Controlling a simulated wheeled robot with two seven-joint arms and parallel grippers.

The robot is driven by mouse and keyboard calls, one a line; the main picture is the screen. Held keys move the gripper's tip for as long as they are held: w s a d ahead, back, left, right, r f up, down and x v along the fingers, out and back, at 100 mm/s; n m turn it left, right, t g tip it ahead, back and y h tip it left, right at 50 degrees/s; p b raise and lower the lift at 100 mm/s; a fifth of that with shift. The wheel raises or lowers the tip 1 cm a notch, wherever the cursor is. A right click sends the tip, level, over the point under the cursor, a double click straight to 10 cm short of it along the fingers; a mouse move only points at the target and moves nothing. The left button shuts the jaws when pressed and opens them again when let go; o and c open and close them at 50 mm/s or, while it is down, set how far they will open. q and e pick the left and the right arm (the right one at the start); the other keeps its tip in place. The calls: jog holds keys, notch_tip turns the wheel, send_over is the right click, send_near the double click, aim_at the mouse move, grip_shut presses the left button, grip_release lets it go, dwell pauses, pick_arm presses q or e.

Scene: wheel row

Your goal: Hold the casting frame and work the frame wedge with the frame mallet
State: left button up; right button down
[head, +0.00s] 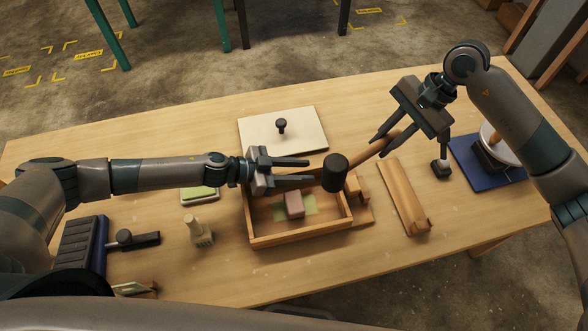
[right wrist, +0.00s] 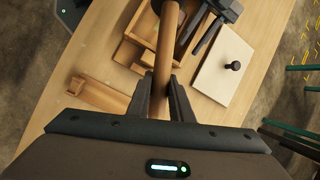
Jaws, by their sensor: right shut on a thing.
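The casting frame (head: 300,238) is an open wooden box on the table, with a pinkish block (head: 294,204) on a green patch inside. Small wooden pieces at its right side include what looks like the frame wedge (head: 354,186); the mallet partly hides them. My left gripper (head: 309,171) is open, its fingers apart over the frame's far wall; I cannot tell if they touch it. My right gripper (head: 382,144) is shut on the handle of the frame mallet (head: 336,174), also seen in the right wrist view (right wrist: 164,60). The black mallet head hangs near the frame's far right corner.
A pale board with a black knob (head: 282,132) lies behind the frame. A brush (head: 198,232) and a green-topped pad (head: 199,194) are at left.

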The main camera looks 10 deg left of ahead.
pick_arm(q)
grip_shut()
jog(key=shift+w, duration=0.1)
dwell(2.8)
dwell(0.4)
dwell(3.0)
